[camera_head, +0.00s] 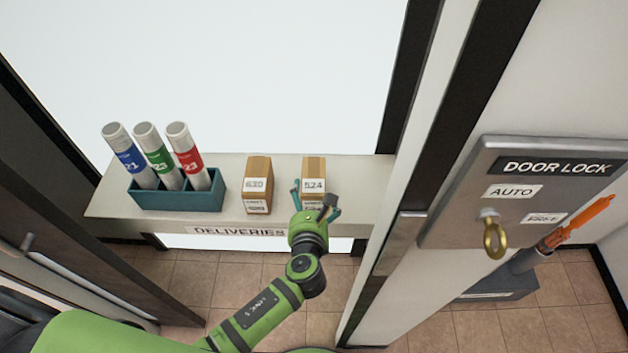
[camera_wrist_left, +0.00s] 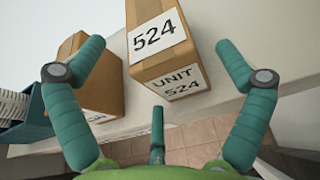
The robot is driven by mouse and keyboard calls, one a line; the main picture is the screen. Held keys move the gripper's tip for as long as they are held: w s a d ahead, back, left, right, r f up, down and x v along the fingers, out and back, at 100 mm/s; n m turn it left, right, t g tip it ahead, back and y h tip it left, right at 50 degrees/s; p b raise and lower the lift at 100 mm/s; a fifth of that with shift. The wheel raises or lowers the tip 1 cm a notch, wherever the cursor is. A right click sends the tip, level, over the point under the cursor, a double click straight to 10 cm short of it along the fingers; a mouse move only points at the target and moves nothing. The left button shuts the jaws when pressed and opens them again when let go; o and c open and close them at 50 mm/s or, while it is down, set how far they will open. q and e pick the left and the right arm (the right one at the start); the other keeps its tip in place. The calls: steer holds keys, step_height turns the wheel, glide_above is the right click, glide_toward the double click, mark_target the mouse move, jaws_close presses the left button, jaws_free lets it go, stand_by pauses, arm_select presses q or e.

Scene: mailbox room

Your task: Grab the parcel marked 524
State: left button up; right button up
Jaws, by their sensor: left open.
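The parcel marked 524 (camera_head: 314,168) is a brown cardboard box with white labels, standing on the deliveries shelf. In the left wrist view the 524 parcel (camera_wrist_left: 160,42) shows its top label and a front label reading UNIT 524. My left gripper (camera_head: 316,196) is at the near side of this parcel, open, with nothing held. In the left wrist view my left gripper (camera_wrist_left: 155,85) has its fingers spread, with the parcel ahead between and beyond them. I cannot tell whether any finger touches it. My right gripper is not in view.
A second box marked 630 (camera_head: 258,172) stands left of the 524 parcel. Further left, a teal holder (camera_head: 178,200) carries three labelled tubes. The shelf (camera_head: 232,165) has a DELIVERIES sign on its front edge. A door lock panel (camera_head: 500,205) with a key is on the right.

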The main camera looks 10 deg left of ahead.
arm_select(q)
steer(key=shift+w+a+f, duration=0.15)
steer(key=shift+w+a, duration=0.3)
steer(key=shift+w, duration=0.4)
steer(key=x, duration=0.3)
steer(key=shift+w+f, duration=0.15)
steer(key=shift+w, duration=0.05)
steer(key=shift+w+f, duration=0.1)
steer(key=shift+w, duration=0.05)
steer(key=c, duration=1.5)
steer(key=shift+c, duration=0.3)
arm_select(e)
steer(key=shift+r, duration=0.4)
